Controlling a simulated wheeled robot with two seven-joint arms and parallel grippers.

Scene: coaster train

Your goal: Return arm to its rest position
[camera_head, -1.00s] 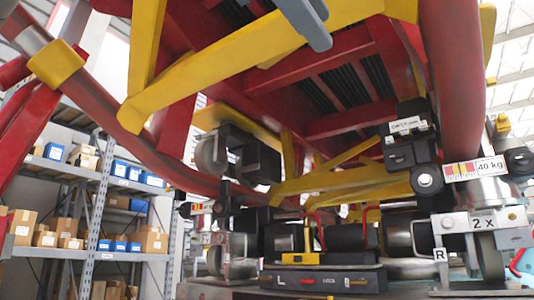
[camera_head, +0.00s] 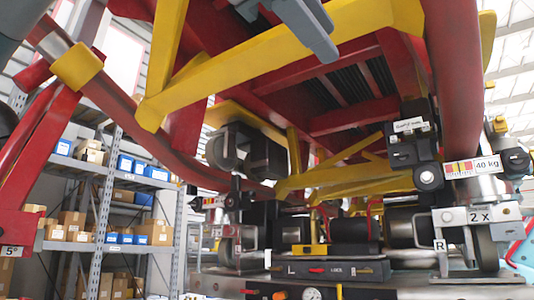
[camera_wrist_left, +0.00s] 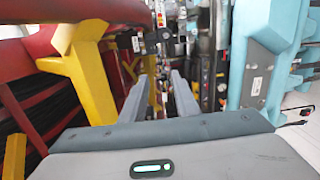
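My left gripper (camera_head: 318,38) hangs at the top middle of the head view, grey, in front of the red and yellow underside of the coaster train (camera_head: 347,117). In the left wrist view its two grey fingers (camera_wrist_left: 160,100) stand apart with nothing held between them. The train's yellow frame (camera_wrist_left: 85,70) is left of the fingers there. A grey part of my arm shows at the top left corner of the head view. My right gripper is in neither view.
A wheel assembly marked 40 kg (camera_head: 473,166) is at the right. A bench unit marked LOCK (camera_head: 333,271) is at lower middle. Shelves with boxes (camera_head: 110,172) stand behind at left. A teal structure (camera_wrist_left: 262,50) is close on the right in the wrist view.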

